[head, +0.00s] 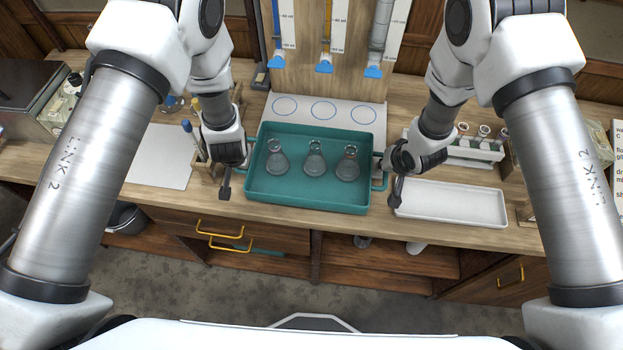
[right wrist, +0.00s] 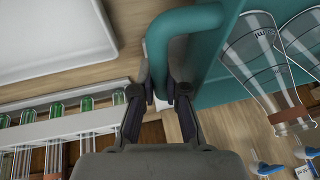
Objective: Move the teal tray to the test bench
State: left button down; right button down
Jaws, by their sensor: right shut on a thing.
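The teal tray (head: 310,202) holds three glass flasks, the left (head: 277,160), middle (head: 314,160) and right (head: 348,165) ones, all upright. It is at the front of the wooden bench; I cannot tell whether it touches the top. My right gripper (head: 391,172) is shut on the tray's right handle, and the right wrist view shows this teal handle (right wrist: 160,50) between the fingers. My left gripper (head: 236,168) is at the tray's left handle; its fingers are too hidden to tell whether they are open or shut.
Behind the tray lies a white mat (head: 370,112) with three blue circles, below burettes on a wooden board. A white tray (head: 455,205) lies close on the right, with a tube rack (head: 470,150) behind it. A pale sheet (head: 155,165) lies left. Drawers (head: 270,238) are below.

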pick_arm(q)
jog(key=shift+w+f+b, duration=0.1)
jog(key=shift+f+b, duration=0.25)
jog(key=shift+f, duration=0.4)
pick_arm(e)
jog(key=shift+w+f, duration=0.1)
jog(key=shift+f, duration=0.6)
pick_arm(q)
jog(key=c, duration=1.2)
grip_release()
jog(key=shift+r, duration=0.1)
pick_arm(e)
jog(key=c, duration=1.2)
grip_release()
jog(key=shift+r, duration=0.1)
pick_arm(q)
jog(key=shift+r, duration=0.1)
